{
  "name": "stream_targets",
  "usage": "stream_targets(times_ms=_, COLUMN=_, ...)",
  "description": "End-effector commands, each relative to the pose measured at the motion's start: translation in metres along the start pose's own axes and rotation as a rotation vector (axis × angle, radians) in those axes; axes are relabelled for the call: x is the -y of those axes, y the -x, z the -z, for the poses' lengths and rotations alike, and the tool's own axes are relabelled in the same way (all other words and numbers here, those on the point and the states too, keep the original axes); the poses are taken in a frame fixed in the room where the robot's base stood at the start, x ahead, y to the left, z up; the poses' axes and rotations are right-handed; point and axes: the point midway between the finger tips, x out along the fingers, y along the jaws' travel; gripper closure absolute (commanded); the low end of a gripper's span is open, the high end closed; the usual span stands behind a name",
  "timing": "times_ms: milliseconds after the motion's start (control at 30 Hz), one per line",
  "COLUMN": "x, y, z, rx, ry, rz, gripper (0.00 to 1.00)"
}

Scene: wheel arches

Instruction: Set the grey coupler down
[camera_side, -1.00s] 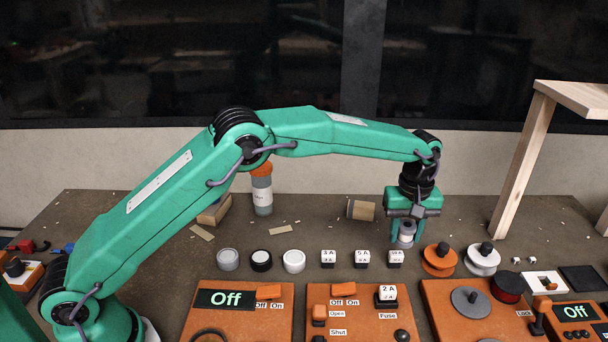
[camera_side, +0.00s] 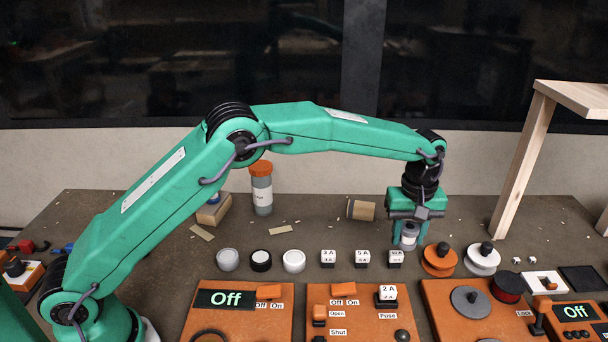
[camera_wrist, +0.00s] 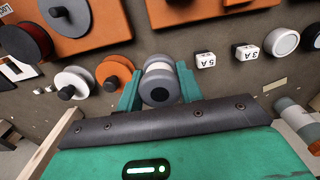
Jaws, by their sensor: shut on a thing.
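The grey coupler (camera_side: 409,238) is a short grey cylinder with a paler band, held between the green fingers of my gripper (camera_side: 409,243). It hangs upright, low over the table behind the row of small parts. In the wrist view, the coupler (camera_wrist: 158,70) shows its round end with a dark centre, with a finger of my gripper (camera_wrist: 158,88) on each side. I cannot tell whether its underside touches the table.
A white fuse block (camera_side: 396,258) stands just in front to the left, and an orange spool (camera_side: 438,264) close to the right. Orange panels (camera_side: 350,318) line the front. Bare table (camera_side: 320,222) is farther left.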

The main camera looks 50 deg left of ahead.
Motion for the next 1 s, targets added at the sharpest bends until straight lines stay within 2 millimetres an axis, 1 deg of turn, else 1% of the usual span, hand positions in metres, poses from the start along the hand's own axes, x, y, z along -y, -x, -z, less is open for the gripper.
stream_targets(times_ms=133, x=0.007, y=0.001, z=0.003, rx=0.000, ry=0.014, rz=0.000, gripper=0.85)
stream_targets(times_ms=267, x=0.019, y=0.003, z=0.008, rx=0.000, ry=0.038, rz=-0.001, gripper=0.85)
stream_targets(times_ms=367, x=0.032, y=0.004, z=0.011, rx=0.000, ry=0.061, rz=0.000, gripper=0.85)
stream_targets(times_ms=600, x=0.071, y=0.005, z=0.020, rx=0.000, ry=0.131, rz=-0.001, gripper=0.85)
stream_targets(times_ms=800, x=0.101, y=0.004, z=0.023, rx=0.000, ry=0.179, rz=-0.001, gripper=0.85)
stream_targets(times_ms=900, x=0.111, y=0.004, z=0.023, rx=0.000, ry=0.195, rz=0.000, gripper=0.85)
stream_targets(times_ms=1000, x=0.117, y=0.003, z=0.023, rx=0.000, ry=0.205, rz=-0.001, gripper=0.85)
